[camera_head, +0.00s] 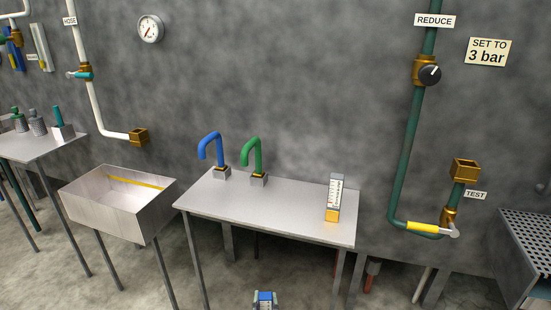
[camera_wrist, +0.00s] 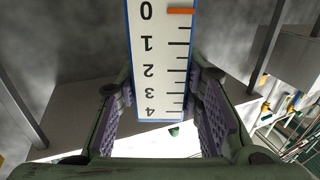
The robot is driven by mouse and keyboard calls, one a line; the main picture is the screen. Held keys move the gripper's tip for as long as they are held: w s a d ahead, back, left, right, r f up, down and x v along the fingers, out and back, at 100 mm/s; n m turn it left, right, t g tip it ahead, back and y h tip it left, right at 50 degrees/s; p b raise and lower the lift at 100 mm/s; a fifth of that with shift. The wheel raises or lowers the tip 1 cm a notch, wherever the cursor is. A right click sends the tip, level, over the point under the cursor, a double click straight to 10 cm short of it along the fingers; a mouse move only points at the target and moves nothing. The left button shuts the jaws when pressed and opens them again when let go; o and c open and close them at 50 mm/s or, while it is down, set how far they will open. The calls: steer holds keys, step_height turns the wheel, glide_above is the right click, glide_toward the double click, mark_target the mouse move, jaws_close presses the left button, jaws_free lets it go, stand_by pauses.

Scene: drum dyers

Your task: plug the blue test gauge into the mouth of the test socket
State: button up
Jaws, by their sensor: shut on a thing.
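The blue test gauge (camera_wrist: 160,60) is between the fingers of my gripper (camera_wrist: 160,85) in the wrist view. It has a white scale face with blue edges, numbers 0 to 4 and an orange mark by the 0. Its far end is out of that frame. In the head view a small blue part of the gauge (camera_head: 264,298) shows at the bottom edge, in front of the table and well away from the socket. The test socket (camera_head: 466,168) is a square brass cup, mouth up, on the green pipe at the right, above the TEST label. Nothing shows in its mouth.
A metal table (camera_head: 280,211) bears a blue hooked pipe (camera_head: 210,148), a green one (camera_head: 253,155) and a yellow-based gauge (camera_head: 333,198). A yellow-handled valve (camera_head: 425,227) sits below the socket. A perforated bench (camera_head: 525,235) stands right, a sink (camera_head: 105,208) left.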

steer(key=s+d+f, duration=0.2)
steer(key=d+f, duration=0.1)
steer(key=f, duration=0.3)
steer(key=shift+s+f+h+b, duration=0.3)
steer(key=shift+s+f+b, duration=0.05)
steer(key=shift+b, duration=0.05)
steer(key=shift+d, duration=0.15)
